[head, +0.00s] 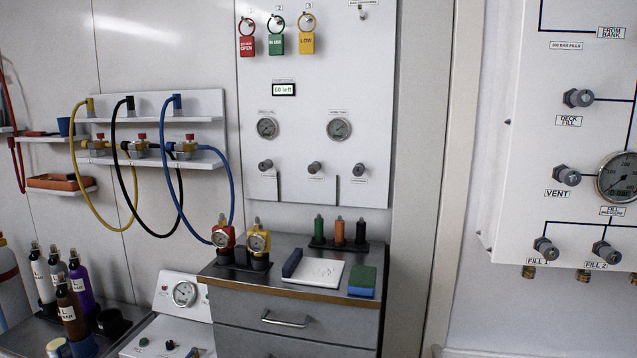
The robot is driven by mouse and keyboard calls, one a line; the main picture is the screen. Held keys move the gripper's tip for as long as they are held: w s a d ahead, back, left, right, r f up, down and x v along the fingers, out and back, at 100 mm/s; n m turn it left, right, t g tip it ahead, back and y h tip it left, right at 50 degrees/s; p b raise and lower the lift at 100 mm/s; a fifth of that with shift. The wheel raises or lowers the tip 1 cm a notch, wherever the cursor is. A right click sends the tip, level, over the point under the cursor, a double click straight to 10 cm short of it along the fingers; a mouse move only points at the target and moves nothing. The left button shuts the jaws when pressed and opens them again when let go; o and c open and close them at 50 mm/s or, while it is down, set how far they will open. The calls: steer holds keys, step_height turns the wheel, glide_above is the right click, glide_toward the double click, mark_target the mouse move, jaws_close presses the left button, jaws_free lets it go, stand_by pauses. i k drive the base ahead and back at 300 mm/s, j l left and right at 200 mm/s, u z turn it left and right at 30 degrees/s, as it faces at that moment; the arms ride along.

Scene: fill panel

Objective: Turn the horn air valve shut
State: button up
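No label that I can read says horn air, so I cannot tell which valve it is. The white middle panel (290,115) carries a left knob (265,165), a middle knob (315,169) and a right knob (359,170) below two gauges; their small labels are too blurred to read. The right panel (530,130) has valves labelled DECK FILL (578,98), VENT (566,176), FILL 1 (545,248) and FILL 2 (606,252). How far any valve is turned cannot be told. My gripper is not in view.
A grey drawer cabinet (290,312) below the middle panel holds regulators, small bottles, a white pad and a green-blue block. Yellow, black and blue hoses (230,185) hang from a left wall shelf. Bottles and a gauge box (180,295) stand lower left.

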mark_target(313, 169)
steer(key=k+l, duration=0.15)
steer(key=i+l+u, duration=0.1)
steer(key=i, duration=0.45)
steer(key=i+l, duration=0.2)
steer(key=i, duration=0.3)
steer(key=j+u, duration=0.05)
